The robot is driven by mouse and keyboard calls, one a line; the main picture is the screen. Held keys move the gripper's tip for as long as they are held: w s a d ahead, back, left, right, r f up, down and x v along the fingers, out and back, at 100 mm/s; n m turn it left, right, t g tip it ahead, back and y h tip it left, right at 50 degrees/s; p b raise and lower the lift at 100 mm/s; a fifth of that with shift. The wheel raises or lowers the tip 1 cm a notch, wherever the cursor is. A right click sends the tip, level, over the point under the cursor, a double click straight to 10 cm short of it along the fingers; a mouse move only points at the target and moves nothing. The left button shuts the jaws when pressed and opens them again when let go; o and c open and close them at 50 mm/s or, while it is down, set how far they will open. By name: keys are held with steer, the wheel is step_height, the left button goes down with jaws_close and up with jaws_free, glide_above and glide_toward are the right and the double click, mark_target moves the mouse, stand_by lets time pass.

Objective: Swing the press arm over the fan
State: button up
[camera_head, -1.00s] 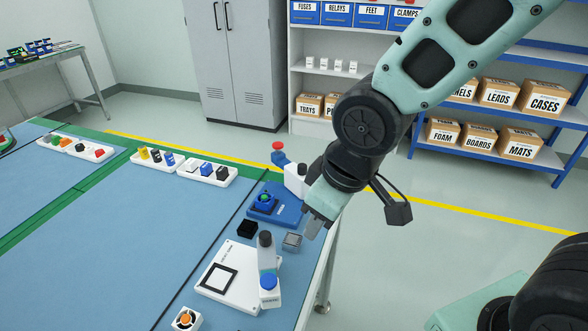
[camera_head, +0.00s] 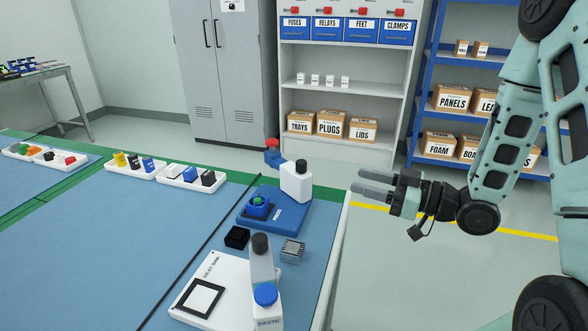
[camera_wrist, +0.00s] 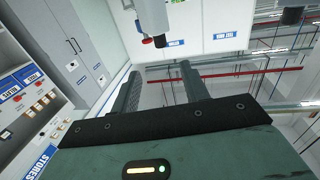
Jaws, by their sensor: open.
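The press (camera_head: 275,217) has a blue base on the blue bench top, with a white post (camera_head: 296,183). Its blue arm with a red knob (camera_head: 271,143) points to the back left, away from the base's seat. The wrist view shows the red knob (camera_wrist: 160,41) beyond the open fingers (camera_wrist: 162,82).
A black block (camera_head: 237,237), a finned grey heat sink (camera_head: 292,250) and a paste dispenser (camera_head: 264,295) stand in front of the press. A white plate (camera_head: 195,300) lies at the front. White parts trays (camera_head: 191,181) are at left. The bench's right edge is near my gripper.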

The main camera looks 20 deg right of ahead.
mark_target(294, 171)
steer(key=x, duration=1.7)
steer(key=shift+w+a+p, duration=0.1)
steer(key=shift+p, duration=0.3)
jaws_close()
